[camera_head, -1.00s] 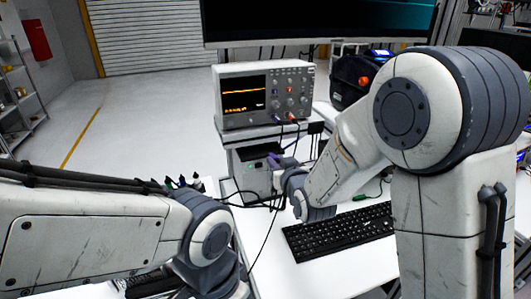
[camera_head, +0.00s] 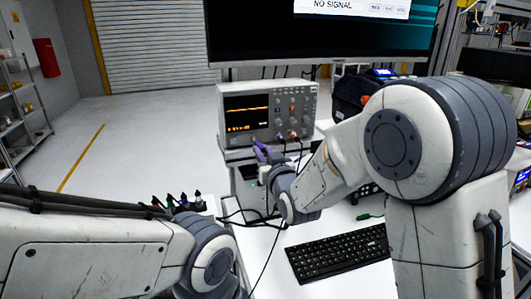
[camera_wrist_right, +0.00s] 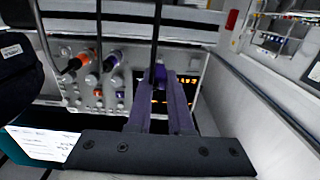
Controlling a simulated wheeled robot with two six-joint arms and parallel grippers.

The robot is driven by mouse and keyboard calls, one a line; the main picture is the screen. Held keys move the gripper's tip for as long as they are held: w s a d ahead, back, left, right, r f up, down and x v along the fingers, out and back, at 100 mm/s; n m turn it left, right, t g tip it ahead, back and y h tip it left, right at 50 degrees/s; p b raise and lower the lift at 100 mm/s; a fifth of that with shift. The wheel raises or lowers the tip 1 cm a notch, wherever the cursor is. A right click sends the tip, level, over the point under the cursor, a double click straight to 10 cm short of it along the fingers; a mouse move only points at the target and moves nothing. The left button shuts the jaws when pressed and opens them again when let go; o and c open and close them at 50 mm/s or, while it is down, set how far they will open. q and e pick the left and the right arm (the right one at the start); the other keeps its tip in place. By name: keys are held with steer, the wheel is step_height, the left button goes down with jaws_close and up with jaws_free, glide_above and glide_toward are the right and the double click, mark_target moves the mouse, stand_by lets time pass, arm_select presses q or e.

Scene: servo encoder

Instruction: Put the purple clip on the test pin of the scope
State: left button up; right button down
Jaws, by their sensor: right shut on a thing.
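The scope (camera_head: 268,112) stands on a raised shelf with its screen lit; its front panel also shows in the right wrist view (camera_wrist_right: 98,85). My right gripper (camera_head: 263,152) is just below and in front of the scope's panel. In the right wrist view its fingers (camera_wrist_right: 160,84) are shut on the purple clip (camera_wrist_right: 160,73), which is mostly hidden between the fingertips. The clip shows in front of the scope's screen area there. I cannot make out the test pin or whether the clip touches it. My left arm comes in from the left; its gripper is not visible.
A black keyboard (camera_head: 337,255) lies on the white table. Several dark-handled clips (camera_head: 183,202) stand in a holder at the left. Thin cables hang from the scope's sockets and past my right wrist. A large monitor (camera_head: 320,30) is above the scope.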

mark_target(259, 143)
steer(key=shift+x, duration=1.55)
steer(key=shift+f+b, duration=0.1)
steer(key=shift+b, duration=1)
steer(key=shift+w, duration=0.1)
stand_by(0.8)
steer(key=c, duration=0.8)
jaws_free()
steer(key=shift+o, duration=0.2)
